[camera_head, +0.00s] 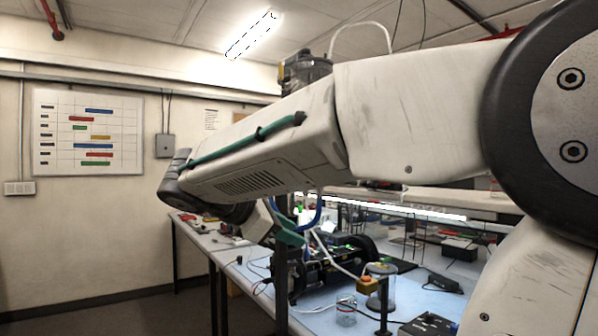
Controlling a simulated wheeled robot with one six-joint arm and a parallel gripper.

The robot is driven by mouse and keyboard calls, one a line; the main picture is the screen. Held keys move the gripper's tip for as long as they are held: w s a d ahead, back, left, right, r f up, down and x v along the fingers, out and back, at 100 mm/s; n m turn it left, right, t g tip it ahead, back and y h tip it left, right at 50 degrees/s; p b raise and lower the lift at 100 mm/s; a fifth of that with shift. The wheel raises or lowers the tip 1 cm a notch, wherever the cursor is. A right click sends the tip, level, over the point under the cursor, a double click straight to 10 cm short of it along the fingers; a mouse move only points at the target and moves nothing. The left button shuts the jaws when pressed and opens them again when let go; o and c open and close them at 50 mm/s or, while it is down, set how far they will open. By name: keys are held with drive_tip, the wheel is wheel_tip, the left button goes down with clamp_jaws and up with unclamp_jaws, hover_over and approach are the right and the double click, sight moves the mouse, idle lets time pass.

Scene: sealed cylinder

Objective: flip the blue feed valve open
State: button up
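I cannot make out a blue feed valve for certain. A curved blue tube (316,216) shows just under my arm, above the bench. A clear cylinder (381,287) with a greenish top stands on the bench, partly behind a dark post. An orange block (367,285) sits at its left. My arm crosses the view from the right and hides much of the bench. The end of my arm, with my gripper (274,228), shows only in part below the forearm, over the left part of the bench. Its fingers are not clear, so I cannot tell whether they are open.
The light blue bench top (325,318) holds a dark machine (335,262) with green lights, a small glass beaker (346,311), a black box (428,325) and loose cables. A dark upright post (281,285) stands at the bench's front edge. Floor at the left is clear.

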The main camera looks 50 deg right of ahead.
drive_tip(key=w+d+r+n+g+h, duration=0.25)
drive_tip(key=w+r+h, duration=0.35)
drive_tip(key=r, duration=0.5)
drive_tip(key=shift+n+t+y, duration=0.25)
drive_tip(key=shift+y, duration=0.05)
drive_tip(key=x, duration=0.4)
drive_tip(key=w+x, duration=0.1)
drive_tip(key=x, duration=0.2)
drive_tip(key=shift+w+d+r, duration=0.1)
drive_tip(key=shift+d, duration=0.1)
clamp_jaws()
